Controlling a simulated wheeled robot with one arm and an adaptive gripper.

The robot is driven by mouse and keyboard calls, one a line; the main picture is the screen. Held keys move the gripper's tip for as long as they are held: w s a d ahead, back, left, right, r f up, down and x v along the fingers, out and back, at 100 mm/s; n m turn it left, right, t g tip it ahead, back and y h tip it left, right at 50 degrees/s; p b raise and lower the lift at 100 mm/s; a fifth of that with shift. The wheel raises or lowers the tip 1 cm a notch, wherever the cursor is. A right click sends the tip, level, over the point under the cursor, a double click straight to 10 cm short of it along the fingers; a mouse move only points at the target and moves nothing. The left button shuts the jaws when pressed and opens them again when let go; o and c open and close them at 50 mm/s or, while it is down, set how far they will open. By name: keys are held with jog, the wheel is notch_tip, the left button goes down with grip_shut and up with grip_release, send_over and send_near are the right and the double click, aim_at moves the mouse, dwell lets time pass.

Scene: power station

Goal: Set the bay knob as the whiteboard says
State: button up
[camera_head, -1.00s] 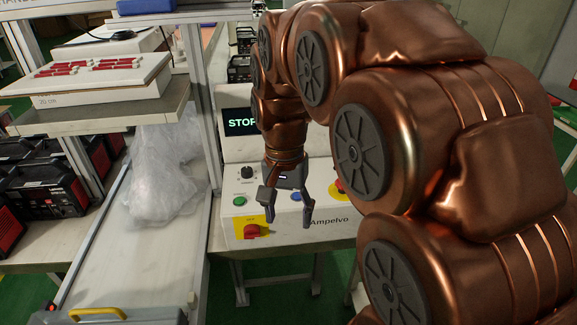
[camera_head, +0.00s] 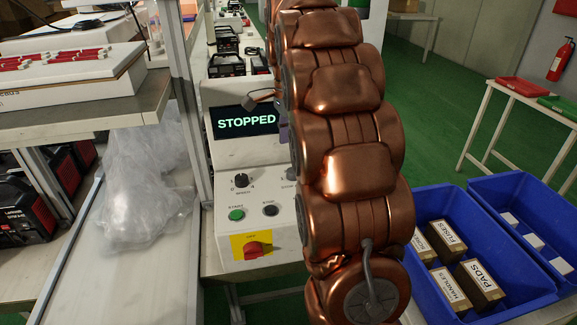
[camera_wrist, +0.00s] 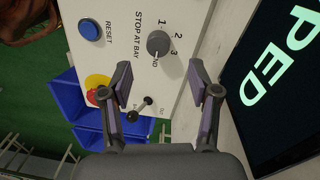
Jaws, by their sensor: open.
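The bay knob (camera_wrist: 158,43) is a grey round knob on the white control panel, with "STOP AT BAY" beside it and marks 1, 2, 3 and a partly covered "END". Its light pointer line seems to face the END mark. In the head view the knob (camera_head: 291,174) peeks out beside my arm. My gripper (camera_wrist: 166,92) is open and empty, its fingers apart, with the knob beyond them; I see no contact. In the head view my arm hides most of the gripper; one finger shows before the display. The whiteboard is not in view.
The panel also bears a speed knob (camera_head: 241,181), green start button (camera_head: 236,214), red switch (camera_head: 257,249), blue reset button (camera_wrist: 90,30) and red-yellow emergency stop (camera_wrist: 98,88). The display (camera_head: 245,121) reads "STOPPED". A frame post (camera_head: 182,100) stands left; blue bins (camera_head: 425,210) stand right.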

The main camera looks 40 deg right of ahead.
aim_at(292, 169)
jog(key=shift+s+d+f, duration=0.15)
jog(key=shift+d+f, duration=0.05)
jog(key=shift+f, duration=0.5)
jog(key=shift+s+f, duration=0.2)
jog(key=shift+f, duration=2.85)
jog(key=shift+c, duration=0.3)
jog(key=c, duration=1)
jog(key=shift+a, duration=0.1)
jog(key=shift+c, duration=0.5)
